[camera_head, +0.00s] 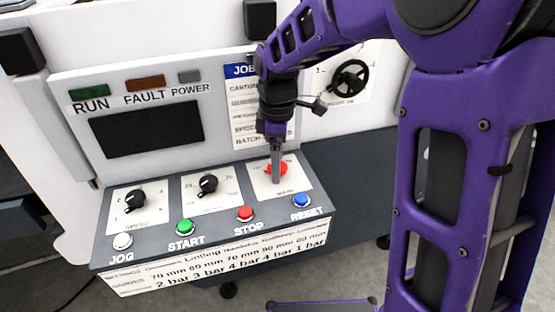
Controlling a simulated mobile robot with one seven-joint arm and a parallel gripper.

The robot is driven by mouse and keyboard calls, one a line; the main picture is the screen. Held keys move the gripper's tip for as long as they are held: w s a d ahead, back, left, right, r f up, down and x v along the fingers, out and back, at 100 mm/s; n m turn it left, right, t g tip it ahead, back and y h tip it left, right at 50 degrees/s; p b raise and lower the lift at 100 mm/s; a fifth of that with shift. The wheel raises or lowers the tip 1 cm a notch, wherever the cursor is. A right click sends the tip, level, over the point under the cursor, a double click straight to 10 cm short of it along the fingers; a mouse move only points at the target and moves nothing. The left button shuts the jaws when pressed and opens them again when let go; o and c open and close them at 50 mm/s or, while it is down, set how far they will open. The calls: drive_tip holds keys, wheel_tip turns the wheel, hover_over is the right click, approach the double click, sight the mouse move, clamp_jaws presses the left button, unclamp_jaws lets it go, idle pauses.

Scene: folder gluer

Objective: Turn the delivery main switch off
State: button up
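A red rotary switch (284,168) sits on a pale plate at the right end of the sloped control panel; it looks like the delivery main switch, but its label is too small to read. My gripper (276,180) points down at this switch, its fingers overlapping it in the picture. Red shows on both sides of the fingers. The fingers hide the switch's middle, so its handle's angle is unclear. I cannot tell whether the fingers are open or closed on it.
Two black knobs (135,199) (208,184) stand to the left on the panel. White JOG (122,241), green START (184,227), red STOP (245,214) and blue RESET (301,200) buttons line its front edge. A black handwheel (350,77) is behind, right of my gripper.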

wheel_tip(320, 180, up, 17)
drive_tip(key=shift+r, duration=0.2)
idle(0.5)
